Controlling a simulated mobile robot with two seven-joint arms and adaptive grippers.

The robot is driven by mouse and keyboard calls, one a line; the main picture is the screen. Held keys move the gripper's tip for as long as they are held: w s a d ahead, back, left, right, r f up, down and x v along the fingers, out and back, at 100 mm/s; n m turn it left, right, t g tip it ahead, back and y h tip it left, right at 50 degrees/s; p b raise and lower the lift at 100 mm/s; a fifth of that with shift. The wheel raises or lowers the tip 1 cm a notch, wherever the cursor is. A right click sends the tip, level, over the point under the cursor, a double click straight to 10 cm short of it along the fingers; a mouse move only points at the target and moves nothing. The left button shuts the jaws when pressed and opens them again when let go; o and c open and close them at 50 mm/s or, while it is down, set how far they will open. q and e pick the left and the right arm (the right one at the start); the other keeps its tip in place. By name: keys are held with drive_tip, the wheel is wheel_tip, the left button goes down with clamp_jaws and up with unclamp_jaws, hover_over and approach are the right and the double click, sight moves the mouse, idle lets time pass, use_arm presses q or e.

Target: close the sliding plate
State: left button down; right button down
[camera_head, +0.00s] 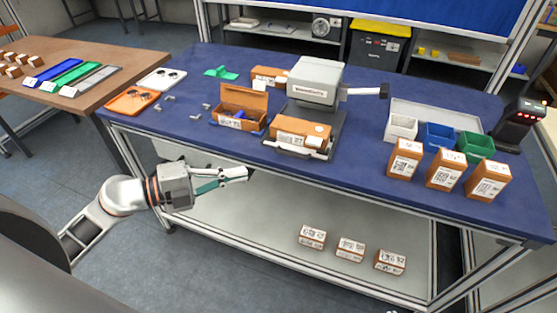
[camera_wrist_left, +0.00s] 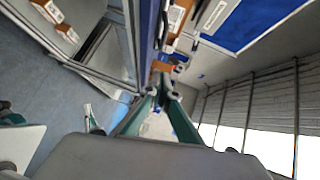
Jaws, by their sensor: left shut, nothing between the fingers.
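The grey machine (camera_head: 314,80) stands on the blue table with a lever arm out to the right. Its dark sliding plate (camera_head: 328,127) extends from under the machine toward the front edge. A brown labelled box (camera_head: 300,130) lies on the plate, and a metal handle (camera_head: 293,151) shows at the plate's front. My left gripper (camera_head: 243,174) is shut and empty, in front of the table edge, lower and to the left of the handle, apart from it. Its closed fingertips (camera_wrist_left: 165,84) also show in the left wrist view. My right gripper is not identifiable in either view.
An open brown box (camera_head: 243,103) stands left of the plate. Several brown boxes and white, blue and green bins (camera_head: 438,137) are at the right, near a black scanner (camera_head: 520,125). A lower shelf (camera_head: 260,205) holds three boxes. Space before the table is free.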

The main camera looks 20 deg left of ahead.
sight(293, 129)
use_arm(q)
drive_tip(key=x, duration=0.4)
drive_tip(key=w+a+x, duration=0.1)
drive_tip(key=x, duration=0.6)
drive_tip(key=shift+w+f, duration=0.2)
drive_tip(key=shift+w, duration=0.8)
drive_tip(key=shift+w, duration=0.4)
drive_tip(key=w, duration=1.1)
drive_tip(key=shift+d+f, duration=0.1)
drive_tip(key=shift+d, duration=0.1)
drive_tip(key=shift+w, duration=0.3)
drive_tip(key=shift+w+a, duration=0.1)
drive_tip(key=shift+r, duration=0.3)
